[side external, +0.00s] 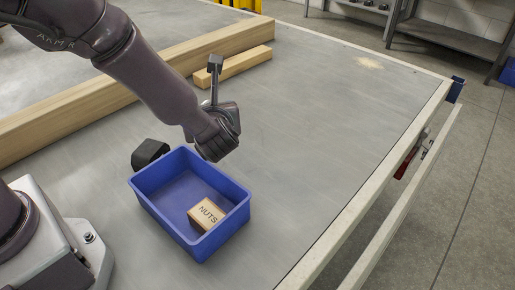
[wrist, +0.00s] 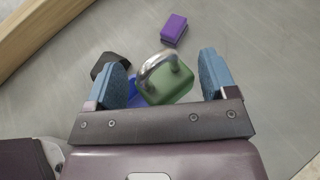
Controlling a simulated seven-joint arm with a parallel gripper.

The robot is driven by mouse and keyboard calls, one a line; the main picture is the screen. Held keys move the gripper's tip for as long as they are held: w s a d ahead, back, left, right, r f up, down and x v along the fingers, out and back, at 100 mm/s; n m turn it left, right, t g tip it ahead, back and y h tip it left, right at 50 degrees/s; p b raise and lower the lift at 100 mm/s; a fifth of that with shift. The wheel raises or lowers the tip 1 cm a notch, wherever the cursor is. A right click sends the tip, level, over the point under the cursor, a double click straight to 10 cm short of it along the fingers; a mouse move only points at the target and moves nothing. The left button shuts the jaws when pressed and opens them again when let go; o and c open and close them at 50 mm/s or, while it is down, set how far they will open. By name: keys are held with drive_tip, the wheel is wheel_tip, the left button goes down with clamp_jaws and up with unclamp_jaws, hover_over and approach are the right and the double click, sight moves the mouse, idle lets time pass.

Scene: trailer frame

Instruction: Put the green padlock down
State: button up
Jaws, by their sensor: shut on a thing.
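The green padlock (wrist: 172,86) with its silver shackle sits between the two blue fingers of my gripper (wrist: 163,70) in the wrist view. My gripper is shut on it, with the fingers at its two sides and the shackle facing the camera. In the side external view the wrist is above the table, just beyond the far right side of the blue bin. The fingers and the padlock are hidden there behind my arm's end.
The open blue bin (side external: 160,200) holds a wooden block marked NUTS (side external: 207,215). A black faceted object (side external: 150,153) stands beside the bin. A purple block (wrist: 174,28) lies on the table. Wooden beams (side external: 150,83) lie behind; the table's right is clear.

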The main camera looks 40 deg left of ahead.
drive_tip(key=shift+w+d+f, duration=0.2)
drive_tip(key=shift+w+f, duration=1.95)
drive_tip(key=shift+w, duration=0.2)
drive_tip(key=shift+w+d+f, duration=0.15)
drive_tip(key=shift+w+f, duration=1.95)
drive_tip(key=shift+w, duration=0.2)
drive_tip(key=shift+w+d+f, duration=0.2)
drive_tip(key=shift+w+f, duration=1.95)
drive_tip(key=shift+w, duration=0.2)
drive_tip(key=shift+f, duration=0.1)
drive_tip(key=o, duration=1.1)
drive_tip(key=shift+f, duration=0.15)
